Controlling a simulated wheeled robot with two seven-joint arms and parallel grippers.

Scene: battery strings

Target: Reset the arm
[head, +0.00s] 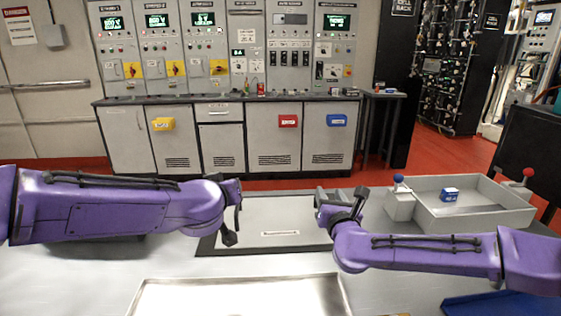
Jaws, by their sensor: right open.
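My two purple arms reach in over the table from the left and right sides. My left gripper (233,212) hangs at the end of the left arm, near the left part of a grey plate (280,215); its finger gap is not clear. My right gripper (336,202) is open and empty at the plate's right side, left of a grey tray. The two grippers are apart, with the plate's label strip (280,233) between them. I see nothing held in either gripper.
A shallow metal tray (240,283) lies in front. A blue tray (500,304) is front right. Control cabinets (225,135) stand behind.

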